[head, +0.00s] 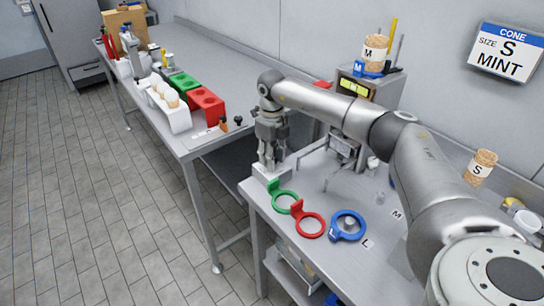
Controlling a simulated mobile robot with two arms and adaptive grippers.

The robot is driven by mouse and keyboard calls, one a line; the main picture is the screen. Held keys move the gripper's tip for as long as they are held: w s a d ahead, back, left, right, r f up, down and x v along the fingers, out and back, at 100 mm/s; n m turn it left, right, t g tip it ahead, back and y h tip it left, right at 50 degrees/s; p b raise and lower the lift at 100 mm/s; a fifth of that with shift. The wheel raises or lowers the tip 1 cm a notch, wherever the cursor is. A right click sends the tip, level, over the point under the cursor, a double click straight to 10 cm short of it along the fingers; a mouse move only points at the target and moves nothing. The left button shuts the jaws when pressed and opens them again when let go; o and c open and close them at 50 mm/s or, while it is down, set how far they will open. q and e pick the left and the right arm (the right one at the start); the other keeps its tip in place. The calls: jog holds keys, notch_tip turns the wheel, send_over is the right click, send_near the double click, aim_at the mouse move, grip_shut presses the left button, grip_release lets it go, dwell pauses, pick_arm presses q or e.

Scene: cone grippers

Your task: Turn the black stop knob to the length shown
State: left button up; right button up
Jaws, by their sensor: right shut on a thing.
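My right gripper (268,164) points down over a pale block (265,177) at the left corner of the near table. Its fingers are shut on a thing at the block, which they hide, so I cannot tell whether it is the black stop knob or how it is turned. A small black knob-like piece (238,121) shows apart from the gripper, by the far table's corner. The wall sign (506,52) reads "CONE SIZE S MINT". My left gripper is out of view.
Green (284,202), red (312,226) and blue (348,227) rings lie along the near table's front edge. A machine with a lit display (354,89) stands behind my right arm. A cork-coloured cup marked S (480,167) is at right. The far table's back is mostly bare.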

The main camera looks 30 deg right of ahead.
jog(key=n, duration=0.6)
jog(key=shift+r+n+b, duration=0.1)
jog(key=shift+n+b, duration=0.2)
dwell(0.4)
jog(key=o, duration=1.1)
jog(key=shift+c, duration=0.2)
notch_tip(320, 180, up, 12)
